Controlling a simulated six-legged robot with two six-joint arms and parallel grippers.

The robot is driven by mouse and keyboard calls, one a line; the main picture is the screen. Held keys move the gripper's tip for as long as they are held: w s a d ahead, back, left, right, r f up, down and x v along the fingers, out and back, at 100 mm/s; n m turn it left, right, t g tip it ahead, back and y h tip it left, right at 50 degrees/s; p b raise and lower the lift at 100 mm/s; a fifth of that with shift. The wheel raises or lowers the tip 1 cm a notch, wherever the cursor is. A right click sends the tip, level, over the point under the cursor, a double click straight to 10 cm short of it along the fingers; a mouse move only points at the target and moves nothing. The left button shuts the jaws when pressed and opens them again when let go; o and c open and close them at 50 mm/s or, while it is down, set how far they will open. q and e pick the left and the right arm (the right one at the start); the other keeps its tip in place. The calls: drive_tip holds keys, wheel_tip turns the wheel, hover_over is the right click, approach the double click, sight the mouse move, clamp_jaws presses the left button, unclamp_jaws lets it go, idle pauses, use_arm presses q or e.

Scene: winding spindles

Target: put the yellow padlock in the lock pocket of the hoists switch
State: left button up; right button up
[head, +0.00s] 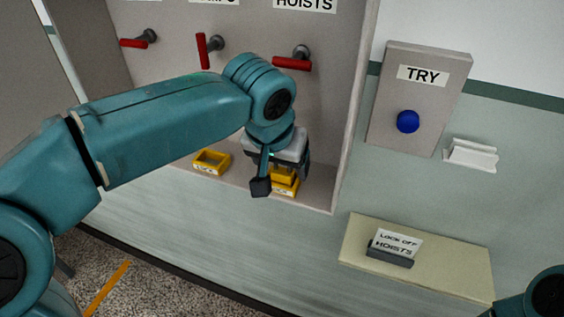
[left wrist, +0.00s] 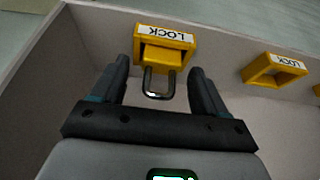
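The yellow padlock (left wrist: 160,57) sits in the lock pocket (left wrist: 177,36) below the hoists switch (head: 292,63), its body largely inside and its dark shackle (left wrist: 155,90) sticking out. In the head view the hoists pocket (head: 284,190) is partly hidden by my left gripper (head: 282,180). The left gripper is open; in the left wrist view its fingers (left wrist: 160,72) stand on either side of the shackle, with a gap on both sides. Whether the padlock rests on the pocket's floor cannot be told. My right gripper is out of view; only part of that arm shows at lower right.
Another yellow lock pocket (head: 211,163) to the left looks empty. The cabinet's right side wall (head: 357,110) stands close to the left gripper. A TRY box (head: 422,105) with a blue button (head: 408,121) and a shelf (head: 455,268) with a LOCK OFF HOISTS sign (head: 396,245) are at right.

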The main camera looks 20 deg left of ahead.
use_arm(q)
drive_tip(key=p+v, duration=0.1)
drive_tip(key=v, duration=1.5)
drive_tip(key=shift+r, duration=0.2)
